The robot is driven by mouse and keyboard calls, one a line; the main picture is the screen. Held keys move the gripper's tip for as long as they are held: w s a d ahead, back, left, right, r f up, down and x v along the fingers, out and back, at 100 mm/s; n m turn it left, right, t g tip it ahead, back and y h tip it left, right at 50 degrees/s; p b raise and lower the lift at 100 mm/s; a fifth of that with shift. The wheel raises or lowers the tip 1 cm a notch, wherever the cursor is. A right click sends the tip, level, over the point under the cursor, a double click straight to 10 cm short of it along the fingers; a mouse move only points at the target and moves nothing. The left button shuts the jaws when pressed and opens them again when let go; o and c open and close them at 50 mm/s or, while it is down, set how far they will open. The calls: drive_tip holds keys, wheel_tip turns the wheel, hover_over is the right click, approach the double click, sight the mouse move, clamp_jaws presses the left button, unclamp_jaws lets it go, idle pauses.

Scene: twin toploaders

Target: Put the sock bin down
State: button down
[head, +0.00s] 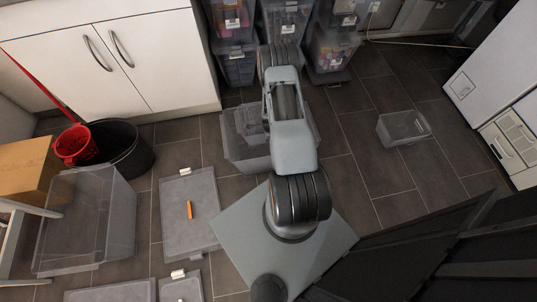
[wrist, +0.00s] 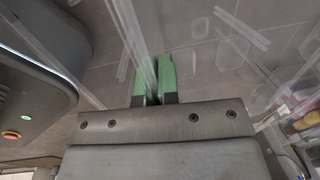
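My gripper (wrist: 153,76) shows in the wrist view as two green fingers close together, with a thin clear plastic wall running between them. They look shut on that wall, which I take to be the sock bin's (wrist: 215,55). In the head view my arm covers the gripper, and a translucent grey bin (head: 238,150) shows beneath and beside the arm. A smaller clear shape shows inside its outline. I cannot make out socks, or whether the bin touches the floor.
A small clear bin (head: 403,128) stands on open tiles at right. A large clear bin (head: 88,225), a black tub (head: 128,150) and a flat grey lid (head: 190,235) with an orange item are at left. Stacked bins (head: 333,48) stand behind, white machines (head: 505,75) at right.

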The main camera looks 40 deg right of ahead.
wheel_tip(320, 180, down, 17)
drive_tip(key=b, duration=1.1)
drive_tip(key=shift+b, duration=0.4)
drive_tip(key=shift+f, duration=0.2)
drive_tip(key=shift+f, duration=0.15)
drive_tip(key=c, duration=1.4)
unclamp_jaws()
drive_tip(key=shift+o, duration=0.2)
